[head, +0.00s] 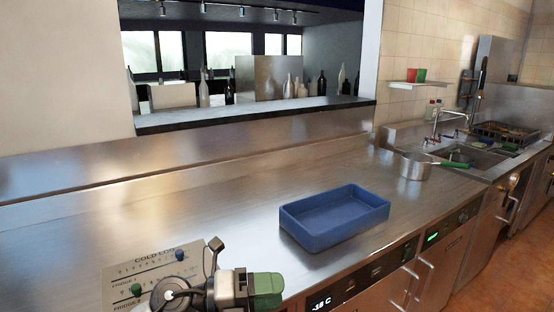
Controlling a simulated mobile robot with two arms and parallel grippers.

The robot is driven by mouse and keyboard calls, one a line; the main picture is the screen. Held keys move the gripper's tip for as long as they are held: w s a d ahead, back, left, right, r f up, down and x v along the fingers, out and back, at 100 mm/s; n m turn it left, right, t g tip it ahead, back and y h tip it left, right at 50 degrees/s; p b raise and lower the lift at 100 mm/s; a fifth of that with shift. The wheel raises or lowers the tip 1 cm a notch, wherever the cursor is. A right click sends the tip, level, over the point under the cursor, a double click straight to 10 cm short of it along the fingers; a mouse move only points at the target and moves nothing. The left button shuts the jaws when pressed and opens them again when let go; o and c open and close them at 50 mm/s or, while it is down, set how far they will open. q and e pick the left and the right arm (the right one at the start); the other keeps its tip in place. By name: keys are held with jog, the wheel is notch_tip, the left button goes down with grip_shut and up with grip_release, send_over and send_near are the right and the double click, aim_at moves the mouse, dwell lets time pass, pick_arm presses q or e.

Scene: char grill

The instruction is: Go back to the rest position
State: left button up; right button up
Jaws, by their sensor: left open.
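My left gripper (216,262) shows at the bottom left, low over the steel counter (190,215). It is open, and I see nothing held in it. Its lower parts and the arm are cut off by the bottom edge of the picture. It overlaps the right side of a white board marked "COLD LOG" (128,270) in the view. My right gripper is not in view.
An empty-looking blue tray (335,235) sits on the counter right of my left gripper. A pot with a green handle (416,166) stands farther right, near the sink (470,157). A dark ledge with several bottles (250,115) is behind. The middle of the counter is clear.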

pick_arm(q)
jog(key=a+r+n+t+y, duration=0.1)
jog(key=a+n+t+y, duration=0.4)
jog(key=n+t, duration=1.2)
jog(key=s+a+f+n+g+y, duration=0.4)
jog(key=a+f+n+y, duration=0.8)
jog(key=n, duration=0.3)
jog(key=s+a+f+n+g, duration=0.1)
jog(key=s+f+g, duration=0.3)
jog(key=s, duration=0.3)
jog(key=s+a+f+n+g, duration=0.1)
jog(key=s+f+n+g, duration=0.1)
jog(key=s+f+g, duration=0.35)
jog(key=s+f+n+g, duration=0.1)
jog(key=s+f+g, duration=0.2)
jog(key=s, duration=0.6)
notch_tip(320, 180, down, 27)
jog(key=s+a+f+g, duration=0.2)
jog(key=s+a+f, duration=0.1)
jog(key=s+f, duration=1.1)
jog(key=shift+s+f+y, duration=0.3)
jog(key=shift+s+f, duration=0.1)
jog(key=shift+s, duration=0.6)
